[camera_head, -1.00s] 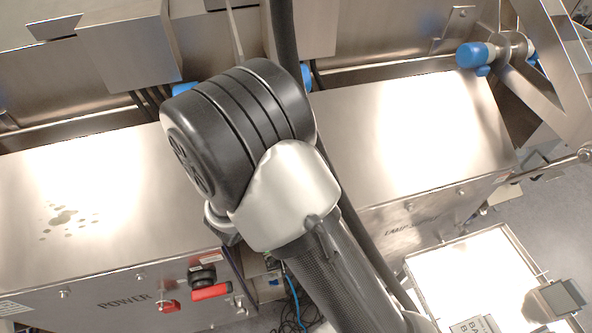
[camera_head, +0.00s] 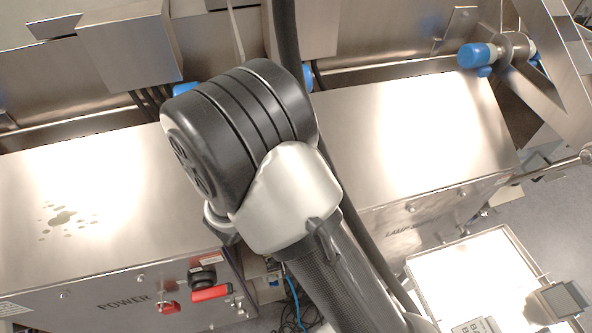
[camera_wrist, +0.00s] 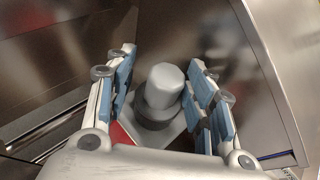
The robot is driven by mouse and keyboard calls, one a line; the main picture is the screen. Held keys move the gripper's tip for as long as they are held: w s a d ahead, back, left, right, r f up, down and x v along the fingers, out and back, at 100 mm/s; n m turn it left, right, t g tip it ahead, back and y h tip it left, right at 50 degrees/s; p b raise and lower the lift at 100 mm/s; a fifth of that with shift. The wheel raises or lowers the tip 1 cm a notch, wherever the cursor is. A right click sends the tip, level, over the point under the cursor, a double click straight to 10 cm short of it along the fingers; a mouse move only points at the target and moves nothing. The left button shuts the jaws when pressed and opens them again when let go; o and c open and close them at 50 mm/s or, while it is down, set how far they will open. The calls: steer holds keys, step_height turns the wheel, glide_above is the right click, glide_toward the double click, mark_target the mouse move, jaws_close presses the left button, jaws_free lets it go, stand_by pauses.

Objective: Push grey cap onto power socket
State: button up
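In the wrist view a light grey cap (camera_wrist: 165,82) stands between the two fingers of my gripper (camera_wrist: 163,88). A darker grey round collar (camera_wrist: 155,112) on a grey plate shows directly below the cap; it appears to be the power socket. I cannot tell how far the cap sits over it. My fingers with blue pads stand on both sides of the cap. A gap shows on the left, and the right pads are very close to the cap. In the head view my arm hides the gripper and cap.
The steel power box (camera_head: 110,200) carries a black rotary switch with a red handle (camera_head: 211,292) and a smaller red switch (camera_head: 170,307). Another steel box (camera_head: 410,140) stands right of my arm. Blue cables (camera_head: 292,300) hang between them. A steel wall (camera_wrist: 275,70) lies close right in the wrist view.

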steer(key=shift+o, duration=0.9)
steer(key=shift+s+f+g, duration=0.15)
steer(key=shift+s+f, duration=0.05)
steer(key=shift+f, duration=0.3)
steer(key=shift+s+f+g, duration=0.15)
steer(key=shift+s+f, duration=0.05)
steer(key=shift+f, duration=0.25)
steer(key=shift+s+a+r, duration=0.25)
steer(key=shift+s+r, duration=0.05)
steer(key=shift+r, duration=0.05)
steer(key=r+v, duration=0.1)
steer(key=v, duration=1)
steer(key=shift+w, duration=0.25)
steer(key=shift+r, duration=0.15)
